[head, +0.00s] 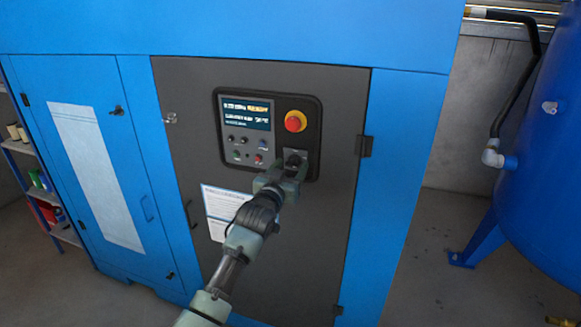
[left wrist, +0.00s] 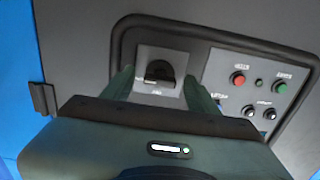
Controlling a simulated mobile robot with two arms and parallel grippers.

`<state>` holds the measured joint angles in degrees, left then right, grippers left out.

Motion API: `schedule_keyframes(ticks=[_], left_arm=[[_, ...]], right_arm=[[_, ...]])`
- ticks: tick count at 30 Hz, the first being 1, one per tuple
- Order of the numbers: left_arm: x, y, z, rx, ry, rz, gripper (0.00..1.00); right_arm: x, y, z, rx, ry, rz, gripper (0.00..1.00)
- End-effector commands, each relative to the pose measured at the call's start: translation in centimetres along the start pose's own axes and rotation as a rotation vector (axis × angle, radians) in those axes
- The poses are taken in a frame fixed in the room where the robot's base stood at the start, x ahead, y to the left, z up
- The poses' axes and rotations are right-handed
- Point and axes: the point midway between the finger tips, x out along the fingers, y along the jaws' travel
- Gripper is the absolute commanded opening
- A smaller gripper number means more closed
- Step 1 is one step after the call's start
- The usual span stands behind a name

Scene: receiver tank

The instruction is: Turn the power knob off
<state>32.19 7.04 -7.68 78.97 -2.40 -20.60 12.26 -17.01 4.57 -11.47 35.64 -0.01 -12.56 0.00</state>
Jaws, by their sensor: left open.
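The power knob (left wrist: 159,73) is a black rotary knob on a light square plate. In the left wrist view it sits between the two green fingers of my left gripper (left wrist: 160,90), with a gap on each side. In the head view the knob (head: 293,159) shows just beyond the fingertips of my left gripper (head: 284,174), at the lower right of the control panel (head: 312,110). My left gripper is open and holds nothing. Whether the fingertips touch the plate I cannot tell. My right gripper is not in view.
A red emergency button (head: 295,121) on a yellow base is above the knob. A screen (head: 246,112) and small buttons are to its left. The panel is set in a dark door (head: 300,240) of a blue cabinet (head: 403,150). A blue tank (head: 545,140) stands at the right.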

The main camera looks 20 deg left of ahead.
Motion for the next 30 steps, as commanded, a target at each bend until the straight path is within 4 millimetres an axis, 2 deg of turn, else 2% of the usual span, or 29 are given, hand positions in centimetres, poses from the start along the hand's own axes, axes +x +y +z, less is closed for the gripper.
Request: schedule_keyframes(ticks=[7, 8, 14, 23, 30], left_arm=[[0.12, 0.04, -0.01, 0.0, 0.0, 0.0, 0.59], [0.12, 0.03, -0.01, 0.0, 0.0, 0.0, 0.56], [0.11, 0.03, 0.01, 0.0, 0.0, 0.0, 0.01], [0.1, 0.05, 0.01, -0.031, -0.001, 0.0, 0.0], [0.1, 0.07, 0.03, -0.157, -0.002, 0.0, 0.0]], right_arm=[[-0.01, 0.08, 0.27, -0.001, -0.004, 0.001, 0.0], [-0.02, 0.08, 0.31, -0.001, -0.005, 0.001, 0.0], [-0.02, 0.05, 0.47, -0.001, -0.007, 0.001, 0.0], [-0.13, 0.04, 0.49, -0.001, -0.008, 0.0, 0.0], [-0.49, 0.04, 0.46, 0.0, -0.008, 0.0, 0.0]])
